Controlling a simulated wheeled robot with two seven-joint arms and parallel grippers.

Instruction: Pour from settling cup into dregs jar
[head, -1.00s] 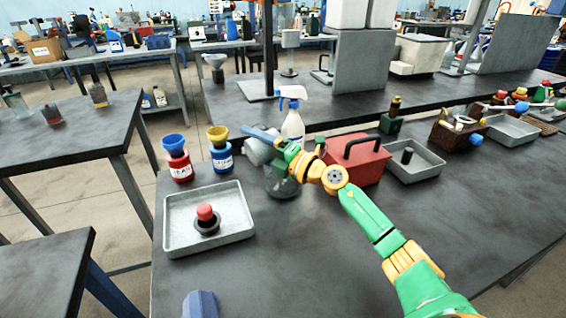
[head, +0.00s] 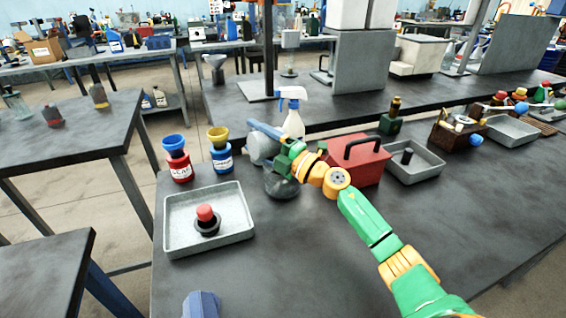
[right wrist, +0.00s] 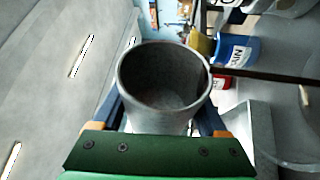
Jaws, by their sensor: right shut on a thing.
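My right gripper (head: 265,138) is shut around a grey cup (head: 262,149), which I take as the settling cup. In the right wrist view, the cup's round open mouth (right wrist: 165,85) shows between the blue fingers. Its inside looks grey, with no clear liquid visible. In the head view, the cup is held above the table and looks tilted; its mouth is hard to make out. A clear glass jar (head: 279,187), perhaps the dregs jar, stands just below the gripper, partly hidden by it. No stream is visible. My left gripper is not in view.
A grey tray (head: 236,228) holds a red-topped stopper.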

